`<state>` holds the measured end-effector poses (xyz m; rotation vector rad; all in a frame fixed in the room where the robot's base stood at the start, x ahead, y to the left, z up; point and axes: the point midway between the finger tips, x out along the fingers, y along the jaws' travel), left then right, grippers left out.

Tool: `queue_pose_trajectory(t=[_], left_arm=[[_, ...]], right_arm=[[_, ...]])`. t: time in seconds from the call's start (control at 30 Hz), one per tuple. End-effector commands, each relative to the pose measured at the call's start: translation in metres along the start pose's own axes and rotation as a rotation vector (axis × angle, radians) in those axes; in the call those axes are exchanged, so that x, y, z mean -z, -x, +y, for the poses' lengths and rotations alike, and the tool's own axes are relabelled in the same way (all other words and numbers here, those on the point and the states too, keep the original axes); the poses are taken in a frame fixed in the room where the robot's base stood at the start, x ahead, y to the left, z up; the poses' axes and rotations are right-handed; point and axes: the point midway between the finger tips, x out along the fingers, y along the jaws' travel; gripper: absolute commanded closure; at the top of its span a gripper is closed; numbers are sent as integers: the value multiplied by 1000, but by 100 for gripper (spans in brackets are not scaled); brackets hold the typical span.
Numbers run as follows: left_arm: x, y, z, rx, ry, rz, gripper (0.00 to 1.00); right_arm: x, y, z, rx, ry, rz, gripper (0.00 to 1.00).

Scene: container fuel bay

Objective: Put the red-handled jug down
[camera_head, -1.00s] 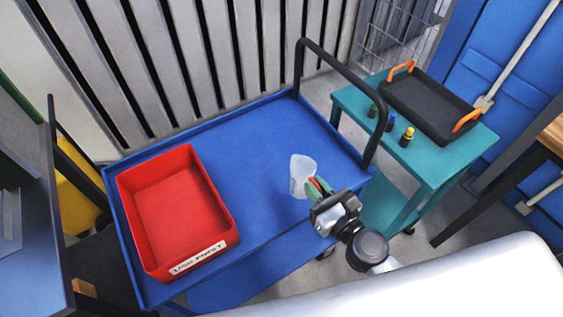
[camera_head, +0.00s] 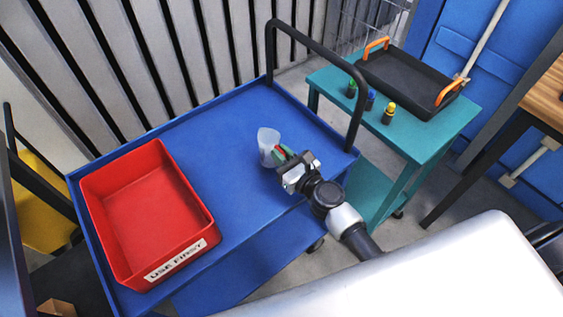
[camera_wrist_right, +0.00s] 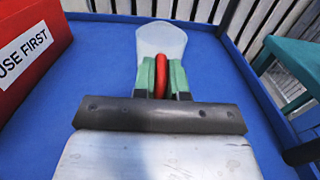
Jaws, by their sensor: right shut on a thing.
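The jug is a pale translucent vessel (camera_head: 268,143) with a red handle (camera_wrist_right: 161,76). It is over the right part of the blue cart top (camera_head: 225,130), to the right of the red bin. My right gripper (camera_head: 283,157) is shut on the red handle, with its green finger pads on either side in the right wrist view (camera_wrist_right: 161,78). The jug looks upright. I cannot tell whether its base touches the cart top. My left gripper is not in view.
A red bin (camera_head: 92,198) labelled USE FIRST stands on the cart's left part. The cart has a black push handle (camera_head: 318,48). A teal table (camera_head: 431,132) on the right holds a black tray (camera_head: 405,83) and several small bottles. Blue surface around the jug is clear.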

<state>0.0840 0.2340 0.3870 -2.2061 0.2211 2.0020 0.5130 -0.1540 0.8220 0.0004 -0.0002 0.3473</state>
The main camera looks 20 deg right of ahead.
Motion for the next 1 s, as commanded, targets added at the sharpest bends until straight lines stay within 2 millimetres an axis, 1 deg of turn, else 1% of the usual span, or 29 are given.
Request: queue_pose_trajectory(t=[0.03, 0.1, 0.37, 0.53, 0.57, 0.7, 1.0], left_arm=[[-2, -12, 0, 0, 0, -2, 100], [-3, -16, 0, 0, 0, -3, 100], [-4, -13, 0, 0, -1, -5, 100], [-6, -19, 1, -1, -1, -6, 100], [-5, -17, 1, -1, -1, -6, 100], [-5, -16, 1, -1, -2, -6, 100], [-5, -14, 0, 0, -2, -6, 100]], right_arm=[[14, 0, 1, 1, -3, 0, 100], [19, 0, 0, 0, -2, 0, 100], [17, 0, 0, 0, 1, 0, 100], [22, 0, 0, 0, 0, 0, 100], [21, 0, 0, 0, 0, 0, 83], [20, 0, 0, 0, 0, 0, 62], [18, 0, 0, 0, 1, 0, 62]])
